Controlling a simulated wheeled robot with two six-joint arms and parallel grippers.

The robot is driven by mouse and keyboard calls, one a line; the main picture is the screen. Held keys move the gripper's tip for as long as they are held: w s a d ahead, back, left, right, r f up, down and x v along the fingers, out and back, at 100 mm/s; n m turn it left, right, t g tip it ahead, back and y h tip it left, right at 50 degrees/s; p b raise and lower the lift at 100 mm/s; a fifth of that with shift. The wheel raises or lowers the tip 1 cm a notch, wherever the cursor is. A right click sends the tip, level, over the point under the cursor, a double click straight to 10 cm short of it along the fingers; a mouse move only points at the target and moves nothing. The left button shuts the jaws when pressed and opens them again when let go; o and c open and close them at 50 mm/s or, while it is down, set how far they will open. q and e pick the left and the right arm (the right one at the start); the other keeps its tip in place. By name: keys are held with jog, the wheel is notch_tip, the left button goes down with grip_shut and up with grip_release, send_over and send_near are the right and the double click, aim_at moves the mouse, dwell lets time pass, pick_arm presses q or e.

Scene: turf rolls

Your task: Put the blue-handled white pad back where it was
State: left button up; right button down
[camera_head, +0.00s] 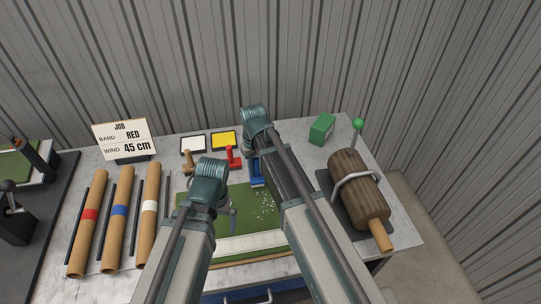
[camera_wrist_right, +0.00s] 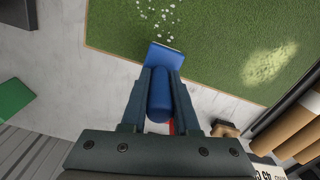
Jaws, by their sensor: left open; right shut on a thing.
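The blue-handled pad (camera_head: 257,174) is at the back edge of the green turf, below my right gripper. In the right wrist view its blue handle (camera_wrist_right: 160,97) stands between my right gripper's fingers (camera_wrist_right: 160,92), which are shut on it. Its blue block (camera_wrist_right: 165,57) overlaps the turf edge; its underside is hidden, so I see no white face and cannot tell if it touches the turf. My left gripper (camera_head: 222,210) is open and empty over the left part of the turf (camera_head: 240,222), which bears white specks and a pale patch.
A red-handled tool (camera_head: 233,157) and a wooden-handled tool (camera_head: 189,161) stand behind the turf, near a white tray (camera_head: 193,144) and a yellow tray (camera_head: 224,140). A green box (camera_head: 322,129), log roller (camera_head: 358,187), banded tubes (camera_head: 119,215) and job card (camera_head: 124,138) surround them.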

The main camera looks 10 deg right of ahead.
pick_arm(q)
jog(key=shift+f+b, duration=0.7)
jog(key=shift+f, duration=0.05)
notch_tip(320, 180, down, 4)
jog(key=b, duration=0.3)
jog(key=shift+r+b, duration=0.2)
jog(key=shift+b, duration=0.1)
pick_arm(e)
jog(key=w+d+f, duration=0.1)
jog(key=w+d, duration=0.1)
jog(key=w, duration=0.2)
jog(key=w+d+f, duration=0.2)
jog(key=w, duration=0.3)
jog(key=w+d+f, duration=0.2)
jog(key=w+d, duration=0.1)
jog(key=w, duration=0.2)
jog(key=shift+w, duration=0.1)
pick_arm(q)
jog(key=shift+f, duration=0.1)
pick_arm(e)
jog(key=shift+f, duration=0.15)
jog(key=c, duration=0.7)
grip_release()
jog(key=shift+o, duration=0.2)
